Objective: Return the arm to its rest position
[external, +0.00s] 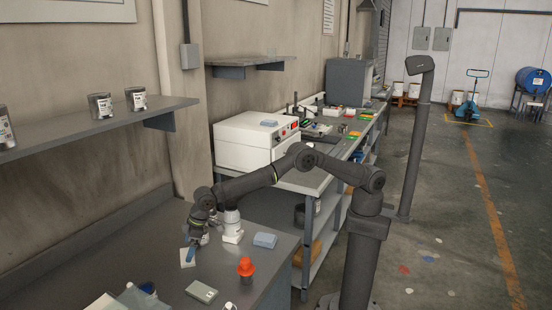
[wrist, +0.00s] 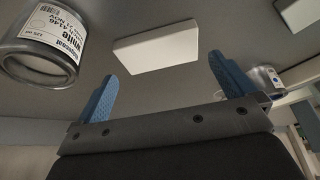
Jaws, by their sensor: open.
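My gripper (external: 190,258) is low over the grey bench (external: 225,266) in the external view, with my arm bent down to it from the right. In the wrist view my two blue fingers (wrist: 163,66) stand wide apart with nothing between them. A pale flat block (wrist: 155,47) lies beyond the fingertips, apart from them in the picture. A pale piece (external: 187,257) shows beside the fingers in the external view. A can labelled White (wrist: 42,45) is at the upper left of the wrist view. No marked rest position shows.
An orange-capped container (external: 246,268), a grey-green case (external: 201,291) and a light blue block (external: 265,240) stand on the bench near my gripper. A shelf (external: 95,125) with cans is above at left. A white machine (external: 257,141) stands behind my arm.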

